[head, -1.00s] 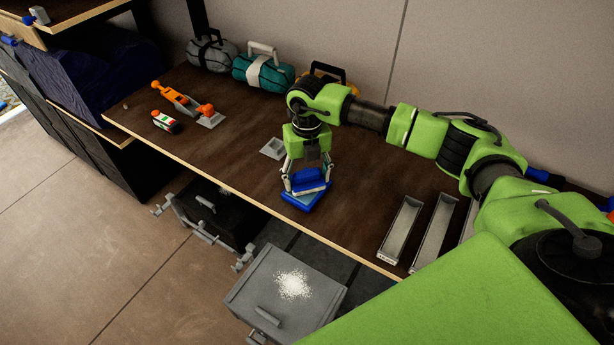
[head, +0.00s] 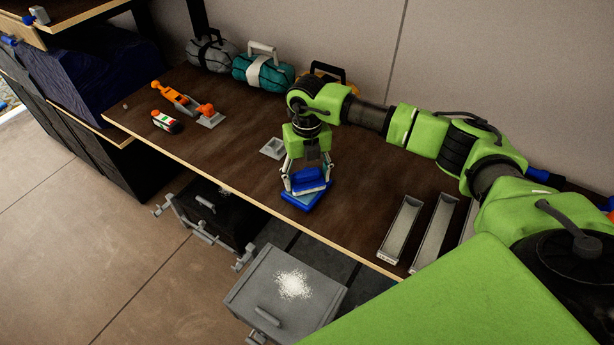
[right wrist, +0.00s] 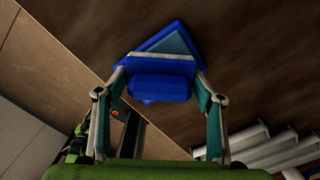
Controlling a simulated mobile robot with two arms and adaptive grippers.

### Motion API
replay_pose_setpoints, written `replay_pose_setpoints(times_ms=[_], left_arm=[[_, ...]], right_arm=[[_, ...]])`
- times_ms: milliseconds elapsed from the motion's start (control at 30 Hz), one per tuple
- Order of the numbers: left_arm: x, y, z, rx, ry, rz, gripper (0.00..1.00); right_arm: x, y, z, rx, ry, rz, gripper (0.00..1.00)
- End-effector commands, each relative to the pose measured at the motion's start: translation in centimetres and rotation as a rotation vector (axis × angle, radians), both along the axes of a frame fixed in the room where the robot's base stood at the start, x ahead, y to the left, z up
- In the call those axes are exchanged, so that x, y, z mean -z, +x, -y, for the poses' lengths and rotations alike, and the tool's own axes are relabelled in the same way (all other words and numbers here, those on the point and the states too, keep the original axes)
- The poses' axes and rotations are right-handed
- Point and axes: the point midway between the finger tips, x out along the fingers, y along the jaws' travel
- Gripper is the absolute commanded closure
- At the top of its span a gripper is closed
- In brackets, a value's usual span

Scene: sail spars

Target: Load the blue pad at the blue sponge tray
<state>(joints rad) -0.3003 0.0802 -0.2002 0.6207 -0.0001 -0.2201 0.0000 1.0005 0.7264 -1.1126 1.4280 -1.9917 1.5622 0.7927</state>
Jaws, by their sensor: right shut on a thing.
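My right gripper (head: 307,181) is shut on the blue pad (head: 308,184). The pad also shows between the fingers in the right wrist view (right wrist: 160,80), with the fingers at its left and right sides. The blue sponge tray (head: 302,202) lies on the bench near its front edge, under the pad. In the right wrist view the tray (right wrist: 172,38) shows its lighter blue inside beyond the pad, turned at an angle to it. I cannot tell whether pad and tray touch. My left gripper is not in view.
The wooden bench (head: 235,150) holds a small grey tray (head: 273,148) behind the gripper and long grey trays (head: 401,228) to the right. An orange tool (head: 178,97), a small bottle (head: 166,122) and bags (head: 264,70) stand further left and back. A grey box (head: 285,295) with white powder is below the front edge.

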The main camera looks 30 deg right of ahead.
Motion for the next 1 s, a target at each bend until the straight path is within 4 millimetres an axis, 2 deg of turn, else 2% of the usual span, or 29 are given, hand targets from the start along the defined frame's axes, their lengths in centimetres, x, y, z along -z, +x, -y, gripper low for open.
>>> replay_pose_setpoints(times_ms=[267,1000], left_arm=[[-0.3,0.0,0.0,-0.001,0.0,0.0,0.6],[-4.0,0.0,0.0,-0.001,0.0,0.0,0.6]], right_arm=[[-0.2,-0.1,0.0,-0.001,0.001,-0.003,0.55],[-6.3,0.0,0.0,-0.001,0.0,0.0,0.55]])
